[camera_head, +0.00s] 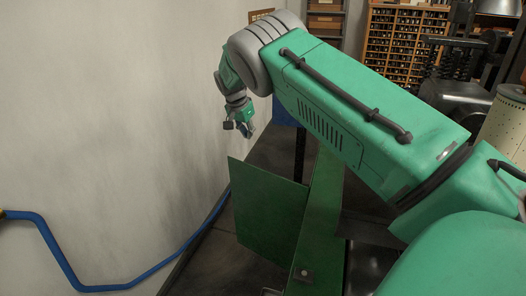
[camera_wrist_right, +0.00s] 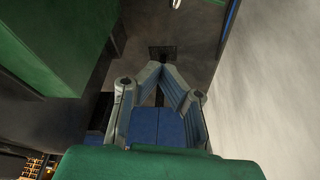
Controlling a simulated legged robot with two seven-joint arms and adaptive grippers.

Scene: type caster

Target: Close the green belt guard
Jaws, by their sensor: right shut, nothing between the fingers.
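The green belt guard (camera_head: 268,198) is a flat green panel in the lower middle of the head view. It stands out at an angle to the left of a long green housing (camera_head: 325,205), so it is open. My right gripper (camera_head: 247,133) is beyond the guard's upper left edge, near the wall, and apart from it. In the right wrist view the gripper's fingertips (camera_wrist_right: 160,68) meet with nothing between them. A green panel (camera_wrist_right: 62,42) fills that view's upper left; I cannot tell whether it is the guard. My left gripper is not in view.
A pale wall (camera_head: 110,120) takes up the left side. A blue hose (camera_head: 110,288) runs along it. A wooden type cabinet (camera_head: 400,45) and dark machinery (camera_head: 455,95) stand at the back right. Bare dark floor (camera_head: 225,265) lies between wall and guard.

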